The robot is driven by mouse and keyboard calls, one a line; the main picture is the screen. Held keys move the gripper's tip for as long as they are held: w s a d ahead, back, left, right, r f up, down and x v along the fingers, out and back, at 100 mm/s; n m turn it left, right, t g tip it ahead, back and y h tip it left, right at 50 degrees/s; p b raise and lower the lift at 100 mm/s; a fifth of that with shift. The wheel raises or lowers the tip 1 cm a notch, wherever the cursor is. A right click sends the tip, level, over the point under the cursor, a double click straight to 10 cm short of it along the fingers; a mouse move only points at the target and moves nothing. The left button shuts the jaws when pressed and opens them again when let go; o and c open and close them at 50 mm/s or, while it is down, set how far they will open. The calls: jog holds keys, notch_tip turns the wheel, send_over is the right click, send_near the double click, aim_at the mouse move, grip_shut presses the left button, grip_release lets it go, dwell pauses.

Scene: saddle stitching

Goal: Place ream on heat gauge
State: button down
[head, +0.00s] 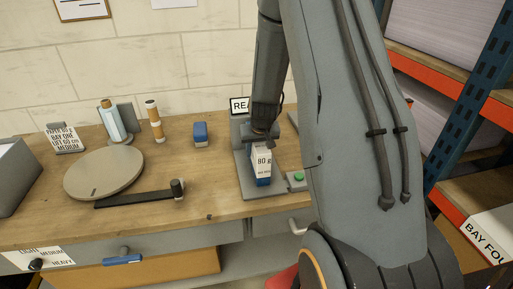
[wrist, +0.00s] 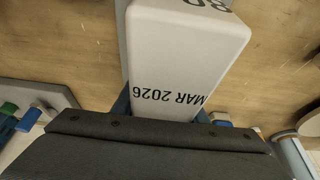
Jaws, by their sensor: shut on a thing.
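The ream (head: 261,166) is a white block with "80 g" on it and a blue lower part. It stands about upright over the grey base of what looks like the heat gauge (head: 241,168). My gripper (head: 262,142) is shut on the ream from above. In the wrist view the ream (wrist: 185,60) fills the middle, with "MAR 2026" printed on it. Whether the ream's underside touches the base cannot be told. My arm hides the gauge's right side and part of the sign (head: 239,105) behind it, which reads "REA".
A green button (head: 298,177) sits on a grey box right of the gauge. Shelving (head: 462,110) stands at right.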

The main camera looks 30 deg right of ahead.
jog(key=shift+w, duration=0.1)
dwell(0.3)
jog(key=c, duration=1.1)
grip_release()
jog(key=shift+f, duration=0.1)
jog(key=shift+r, duration=0.2)
jog(key=b+v, duration=0.1)
jog(key=v, duration=1)
jog(key=shift+s+a+r+b, duration=0.15)
jog(key=shift+s+r+b, duration=0.15)
jog(key=shift+s, duration=0.05)
jog(key=s+a+n+g, duration=0.1)
jog(key=s+a, duration=0.4)
jog(key=s, duration=0.1)
jog(key=s+a+n, duration=0.1)
jog(key=s+a, duration=0.4)
jog(key=s, duration=0.1)
jog(key=s+a+r+n+g+y, duration=0.1)
jog(key=s+a, duration=0.5)
jog(key=shift+s+r+g, duration=0.1)
jog(key=shift+s+g, duration=0.1)
jog(key=shift+g, duration=0.1)
